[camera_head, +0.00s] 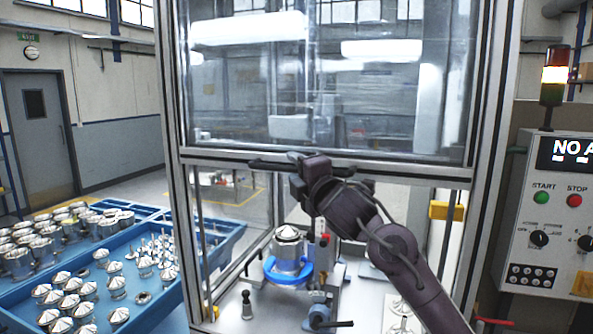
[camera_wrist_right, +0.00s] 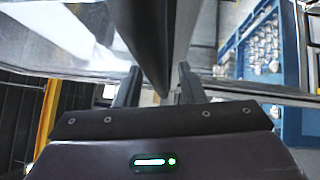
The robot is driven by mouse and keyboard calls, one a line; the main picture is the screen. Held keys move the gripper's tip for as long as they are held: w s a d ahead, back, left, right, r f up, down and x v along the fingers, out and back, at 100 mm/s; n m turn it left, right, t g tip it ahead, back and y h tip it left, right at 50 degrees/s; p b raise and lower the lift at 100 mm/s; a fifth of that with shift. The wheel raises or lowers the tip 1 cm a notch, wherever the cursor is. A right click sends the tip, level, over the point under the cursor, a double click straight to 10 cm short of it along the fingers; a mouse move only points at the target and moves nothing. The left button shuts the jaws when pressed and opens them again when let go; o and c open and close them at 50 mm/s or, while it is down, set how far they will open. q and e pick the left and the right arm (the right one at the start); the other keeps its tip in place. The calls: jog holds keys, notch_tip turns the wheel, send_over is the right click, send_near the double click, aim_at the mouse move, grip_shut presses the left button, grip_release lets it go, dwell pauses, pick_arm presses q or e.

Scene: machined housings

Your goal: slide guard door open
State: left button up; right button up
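The guard door (camera_head: 330,85) is a clear panel in a metal frame, filling the upper part of the machine opening. Its bottom rail (camera_head: 425,168) is at mid-height, with the space beneath it open. A dark handle bar (camera_head: 262,163) runs along this rail. My right gripper (camera_head: 298,168) is at the handle, its arm rising from the lower right. In the wrist view, its two fingers (camera_wrist_right: 160,86) stand apart with a dark bar (camera_wrist_right: 152,45) between them and gaps beside it. Whether they touch the bar is unclear. My left gripper is not in view.
Below the door, a fixture with a blue clamp ring (camera_head: 288,272) holds a metal housing (camera_head: 289,246). Blue trays (camera_head: 150,318) of machined parts stand at left. A control panel (camera_head: 548,215) with start and stop buttons and a signal lamp (camera_head: 554,75) are at right.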

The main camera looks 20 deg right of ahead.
jog(key=shift+s+d+f+b, duration=0.1)
jog(key=shift+s+f+b, duration=0.2)
jog(key=shift+s, duration=0.15)
jog(key=r+b+v, duration=0.1)
jog(key=b+v, duration=0.1)
jog(key=v, duration=0.4)
jog(key=shift+s+f+b, duration=0.3)
jog(key=shift+s+b, duration=0.05)
jog(key=shift+s, duration=0.05)
jog(key=shift+d, duration=0.1)
